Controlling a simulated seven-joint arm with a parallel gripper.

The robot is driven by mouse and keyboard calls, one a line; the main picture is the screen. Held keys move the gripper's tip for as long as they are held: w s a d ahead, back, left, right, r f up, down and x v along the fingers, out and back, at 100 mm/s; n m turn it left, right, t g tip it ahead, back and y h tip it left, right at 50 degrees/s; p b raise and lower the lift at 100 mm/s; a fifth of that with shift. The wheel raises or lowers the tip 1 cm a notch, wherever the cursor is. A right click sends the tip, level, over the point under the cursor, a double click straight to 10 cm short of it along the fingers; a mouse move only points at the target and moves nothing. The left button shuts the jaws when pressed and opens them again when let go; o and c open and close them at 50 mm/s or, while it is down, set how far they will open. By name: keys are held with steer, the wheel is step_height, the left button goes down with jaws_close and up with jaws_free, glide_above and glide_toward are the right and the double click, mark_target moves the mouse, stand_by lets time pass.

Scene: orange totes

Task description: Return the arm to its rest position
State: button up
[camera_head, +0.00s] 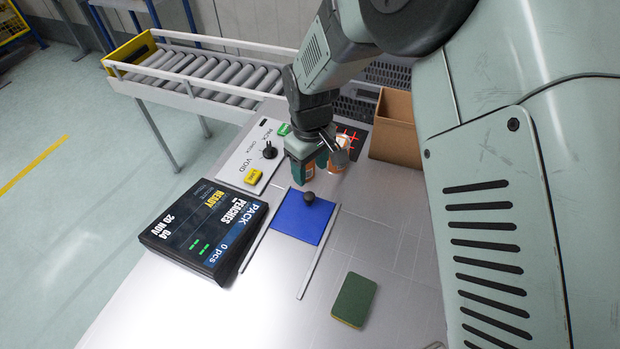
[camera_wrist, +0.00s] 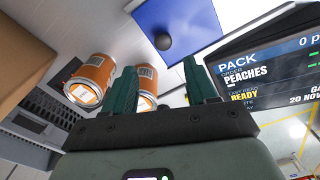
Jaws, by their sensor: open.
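My gripper (camera_head: 310,152) hangs over the far part of the table, between the control board and the cardboard box. In the wrist view its two green fingers (camera_wrist: 162,82) stand apart. Two orange cans show there: one can (camera_wrist: 92,76) is left of the fingers, and the other can (camera_wrist: 147,82) shows partly behind the left finger. I cannot tell whether that one lies between the fingers or beyond them. In the head view one can (camera_head: 340,156) is beside the gripper, by a dark mat with red marks. My arm reaches in from the upper right.
A blue pad (camera_head: 296,222) with a dark round knob (camera_head: 309,197) lies between two metal rails. A black display (camera_head: 205,228) reads PACK PEACHES, 0 pcs. The control board (camera_head: 240,160), cardboard box (camera_head: 396,135), green sponge (camera_head: 354,300) and roller conveyor (camera_head: 210,72) stand around. The near table is mostly clear.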

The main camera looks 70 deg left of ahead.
steer(key=shift+r, duration=0.9)
steer(key=w+d+r+m+t, duration=0.2)
steer(key=w+d+r+m, duration=0.5)
steer(key=w+d+r, duration=1.35)
steer(key=d+r+m+t, duration=0.1)
steer(key=d+r+m, duration=0.3)
steer(key=d, duration=0.6)
steer(key=d+r+m+t, duration=0.1)
steer(key=d+r+m, duration=0.3)
steer(key=d, duration=0.7)
steer(key=s+d+r+m+t, duration=0.1)
steer(key=s+d+r+m, duration=0.1)
steer(key=s+d+m, duration=0.5)
steer(key=s+d, duration=0.1)
steer(key=d, duration=0.3)
steer(key=shift+s+d+r+t, duration=0.15)
steer(key=shift+d+t, duration=0.05)
steer(key=shift+t, duration=0.1)
